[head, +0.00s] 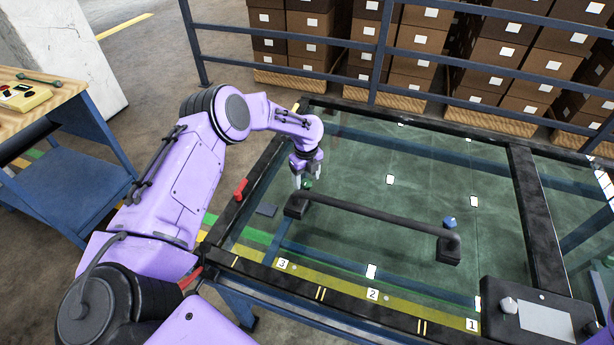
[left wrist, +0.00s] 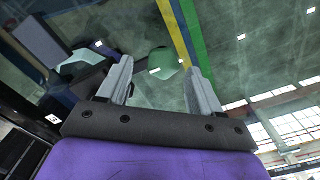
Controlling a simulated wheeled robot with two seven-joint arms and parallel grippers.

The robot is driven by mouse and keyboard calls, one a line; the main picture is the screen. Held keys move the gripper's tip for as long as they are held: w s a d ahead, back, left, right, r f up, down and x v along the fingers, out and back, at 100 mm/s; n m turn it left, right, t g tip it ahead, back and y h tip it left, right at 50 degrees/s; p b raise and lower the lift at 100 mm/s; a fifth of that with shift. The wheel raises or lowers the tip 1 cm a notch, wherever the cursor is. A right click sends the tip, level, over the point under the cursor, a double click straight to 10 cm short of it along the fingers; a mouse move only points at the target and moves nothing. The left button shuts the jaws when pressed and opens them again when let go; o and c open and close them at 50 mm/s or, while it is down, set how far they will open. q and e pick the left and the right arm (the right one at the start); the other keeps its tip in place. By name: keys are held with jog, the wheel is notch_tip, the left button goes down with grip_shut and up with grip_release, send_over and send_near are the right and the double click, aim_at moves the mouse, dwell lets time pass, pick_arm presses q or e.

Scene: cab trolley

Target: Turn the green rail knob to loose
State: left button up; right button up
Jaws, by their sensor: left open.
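The green rail knob (head: 307,184) is a small knob at the left end of the black rail (head: 378,216) on the glass panel. My left gripper (head: 306,175) points down right at it and partly hides it in the head view. In the left wrist view a green rounded shape, apparently the knob (left wrist: 162,61), lies between and beyond the fingertips of my open left gripper (left wrist: 160,70). No grip on it shows, and I cannot tell whether the fingers touch it. The knob's setting is too small to read. My right gripper is not in view.
A blue knob (head: 449,222) is at the rail's right end. A red handle (head: 240,189) is on the left frame bar. A black box with a grey knob (head: 508,305) stands at the front right. A blue side table (head: 70,150) is at left. Boxes stand behind a railing.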

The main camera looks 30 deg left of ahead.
pick_arm(q)
jog(key=shift+w+d+f, duration=0.15)
jog(key=shift+w+f, duration=0.15)
jog(key=shift+f, duration=0.4)
jog(key=shift+s+r, duration=0.2)
jog(key=shift+s, duration=0.05)
jog(key=c, duration=1.1)
jog(key=shift+o, duration=0.2)
jog(key=shift+f, duration=0.1)
